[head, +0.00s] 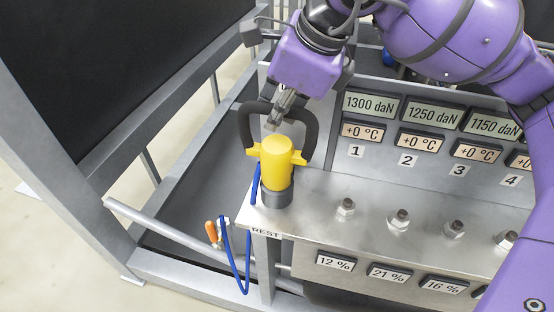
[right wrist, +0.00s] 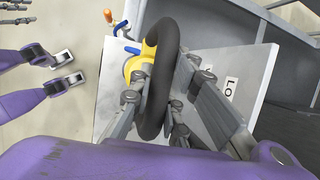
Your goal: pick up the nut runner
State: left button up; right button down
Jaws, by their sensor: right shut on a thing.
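The nut runner (head: 277,163) has a yellow body, a dark grey base and a black looped handle. It stands upright at the left end of the steel bench top, by the REST label. My right gripper (head: 280,112) comes down from above and is shut on the top of the handle. In the right wrist view the fingers of my right gripper (right wrist: 160,110) lie on both sides of the black handle (right wrist: 165,75), with the yellow body (right wrist: 140,65) partly hidden behind. Grey jointed parts at that view's top left may be my left gripper, too small to read.
A blue hose (head: 236,262) hangs from the nut runner to an orange-handled valve (head: 212,232). Several studs with nuts (head: 346,207) stand in a row to its right. A panel with displays (head: 370,104) rises behind. Frame rails (head: 165,223) run at the left.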

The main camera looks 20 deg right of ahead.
jog(key=shift+r, duration=0.1)
dwell(0.4)
jog(key=shift+r, duration=0.15)
jog(key=shift+w+r, duration=0.1)
jog(key=shift+r, duration=0.75)
jog(key=s+a+r, duration=0.1)
jog(key=s+r, duration=1)
jog(key=s, duration=0.3)
jog(key=shift+a+r+p, duration=0.15)
jog(key=shift+r+p, duration=0.1)
jog(key=shift+p, duration=0.1)
